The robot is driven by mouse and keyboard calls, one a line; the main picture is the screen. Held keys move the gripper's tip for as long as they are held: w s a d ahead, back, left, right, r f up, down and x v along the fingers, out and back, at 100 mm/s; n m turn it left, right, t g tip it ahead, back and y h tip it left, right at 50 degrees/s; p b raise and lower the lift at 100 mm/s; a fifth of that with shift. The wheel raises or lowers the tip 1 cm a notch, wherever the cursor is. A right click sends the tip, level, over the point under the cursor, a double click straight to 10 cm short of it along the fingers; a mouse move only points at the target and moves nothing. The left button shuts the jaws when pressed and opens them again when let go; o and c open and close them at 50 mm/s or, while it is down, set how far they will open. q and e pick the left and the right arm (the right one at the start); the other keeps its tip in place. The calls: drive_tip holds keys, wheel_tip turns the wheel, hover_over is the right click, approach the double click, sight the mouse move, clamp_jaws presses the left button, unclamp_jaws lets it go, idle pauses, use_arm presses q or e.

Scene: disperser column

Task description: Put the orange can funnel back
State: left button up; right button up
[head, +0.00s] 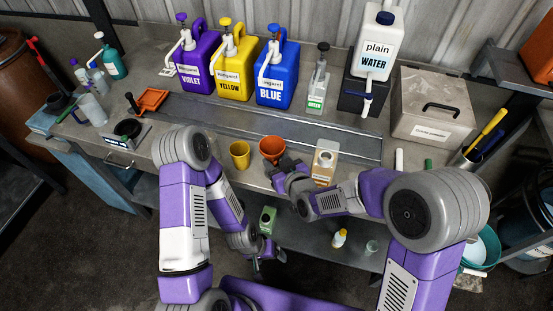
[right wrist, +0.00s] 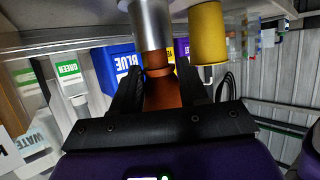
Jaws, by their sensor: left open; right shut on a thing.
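The orange can funnel (head: 272,147) is near the front edge of the bench, its wide mouth facing up in the head view. My right gripper (head: 282,167) is shut on it. The right wrist view shows the orange funnel (right wrist: 163,94) between the two dark fingers of my right gripper (right wrist: 158,82). A silver cylinder (right wrist: 151,24) lines up with the funnel's narrow end; I cannot tell whether they touch. This cylinder is mostly hidden in the head view. My left gripper (head: 257,264) is open and empty, low in front of the bench.
A yellow cup (head: 240,155) stands just left of the funnel. A beige labelled container (head: 324,162) stands to its right. Violet (head: 196,58), yellow (head: 232,66) and blue (head: 277,74) jugs line the back. A grey lidded box (head: 432,105) is at right. An orange tray (head: 152,100) is at left.

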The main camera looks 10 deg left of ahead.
drive_tip(key=shift+f+b, duration=0.35)
drive_tip(key=shift+f, duration=0.15)
idle(0.3)
drive_tip(key=shift+s+d+f+b, duration=0.1)
drive_tip(key=shift+f+b, duration=0.25)
